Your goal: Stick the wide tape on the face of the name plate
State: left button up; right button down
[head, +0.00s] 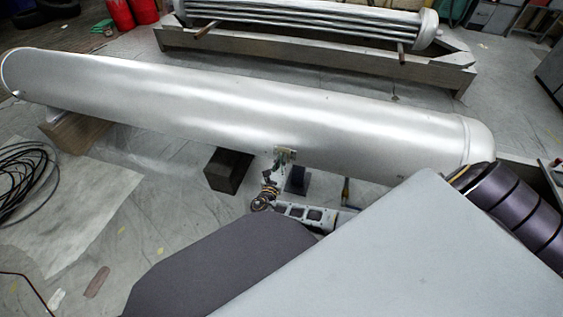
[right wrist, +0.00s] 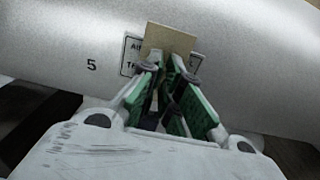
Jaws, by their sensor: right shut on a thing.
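A long silver tank (head: 250,105) lies across the head view. In the right wrist view a white name plate (right wrist: 131,49) with a black border and lettering is on its curved side, partly hidden. My right gripper (right wrist: 170,68), with green finger pads, is shut on a tan piece of wide tape (right wrist: 167,39). The tape is in front of the plate's middle and covers much of its lettering. I cannot tell whether it touches the plate. In the head view my right gripper (head: 282,160) is small, close against the tank's near side. My left gripper is not in view.
A dark block (head: 228,171) and a wooden support (head: 75,132) stand under the tank. A black cable coil (head: 24,175) lies on the sheeted floor at left. A metal frame with pipes (head: 310,40) is behind.

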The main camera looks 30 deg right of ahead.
jog(key=shift+w+d, duration=0.3)
dwell(0.5)
jog(key=c, duration=1.5)
grip_release()
jog(key=shift+c, duration=0.2)
jog(key=shift+s+a, duration=0.15)
jog(key=v, duration=1.1)
jog(key=shift+s+a, duration=0.25)
